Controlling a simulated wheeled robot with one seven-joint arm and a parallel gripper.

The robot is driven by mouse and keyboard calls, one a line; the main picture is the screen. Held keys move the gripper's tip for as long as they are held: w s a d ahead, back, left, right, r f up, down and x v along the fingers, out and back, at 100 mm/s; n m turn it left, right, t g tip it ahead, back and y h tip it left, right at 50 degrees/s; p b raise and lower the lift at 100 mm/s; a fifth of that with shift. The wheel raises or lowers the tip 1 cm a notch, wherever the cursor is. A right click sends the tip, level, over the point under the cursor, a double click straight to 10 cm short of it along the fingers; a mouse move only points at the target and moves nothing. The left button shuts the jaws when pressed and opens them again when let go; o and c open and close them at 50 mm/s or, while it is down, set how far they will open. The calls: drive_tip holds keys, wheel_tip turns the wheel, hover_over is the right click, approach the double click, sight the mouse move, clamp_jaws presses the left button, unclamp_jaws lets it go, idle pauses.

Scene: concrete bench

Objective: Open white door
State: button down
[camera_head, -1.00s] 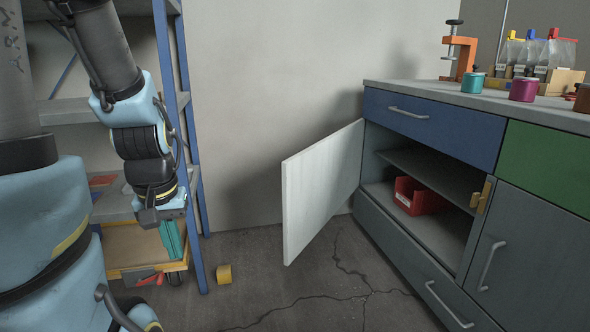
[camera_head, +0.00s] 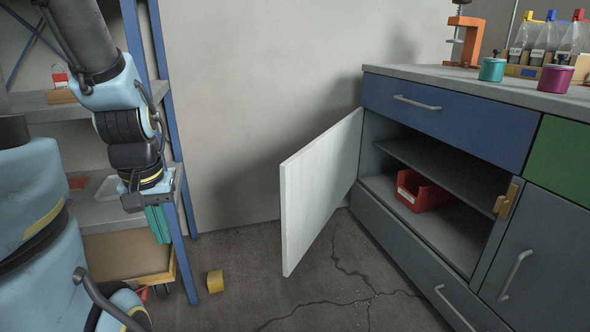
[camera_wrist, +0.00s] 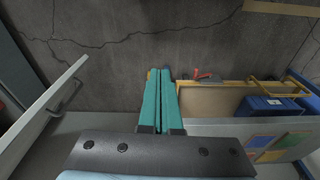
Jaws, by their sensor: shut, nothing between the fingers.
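The white door (camera_head: 318,190) of the bench cabinet stands swung wide open. Its hinged edge is at the cabinet's left side and its free edge points out over the floor. My gripper (camera_head: 158,224) hangs left of the door, in front of the shelf rack, fingers pointing down and clear of the door. In the wrist view the teal fingers (camera_wrist: 160,98) are together with nothing between them. A pale panel with a handle, which looks like the door (camera_wrist: 38,118), shows at the left there, apart from the fingers.
The cabinet's opening shows a shelf and a red bin (camera_head: 424,191). A blue drawer (camera_head: 450,115) is above. A blue-framed rack (camera_head: 176,130) stands close to my gripper, with a wheeled yellow-edged cart (camera_head: 130,262) below. A yellow block (camera_head: 215,281) lies on the floor.

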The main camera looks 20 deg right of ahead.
drive_tip(key=w+d+r+m+g+y+p, duration=0.1)
drive_tip(key=w+d+r+m+y+p, duration=0.1)
drive_tip(key=d+r+m+p, duration=0.35)
drive_tip(key=w+d+r+m+y+p, duration=0.25)
drive_tip(key=d+m+p, duration=0.45)
drive_tip(key=d+p, duration=0.35)
drive_tip(key=s+d+r+m+t+y+p, duration=0.1)
drive_tip(key=s+d+m+t+p, duration=0.2)
drive_tip(key=d+m+p, duration=0.6)
drive_tip(key=s+d+r+m+t+y+p, duration=0.1)
drive_tip(key=s+d+r+m+t+p, duration=0.3)
drive_tip(key=d, duration=0.8)
approach(287, 182)
wheel_tip(287, 182, down, 4)
drive_tip(key=w+a, duration=0.1)
drive_tip(key=w+a+p, duration=0.1)
drive_tip(key=shift+w+a+r+m+g, duration=0.1)
drive_tip(key=shift+w+r+m+g, duration=0.05)
drive_tip(key=shift+w+m+g, duration=0.2)
drive_tip(key=shift+w+a, duration=0.3)
drive_tip(key=shift+w, duration=0.1)
drive_tip(key=shift+w, duration=0.1)
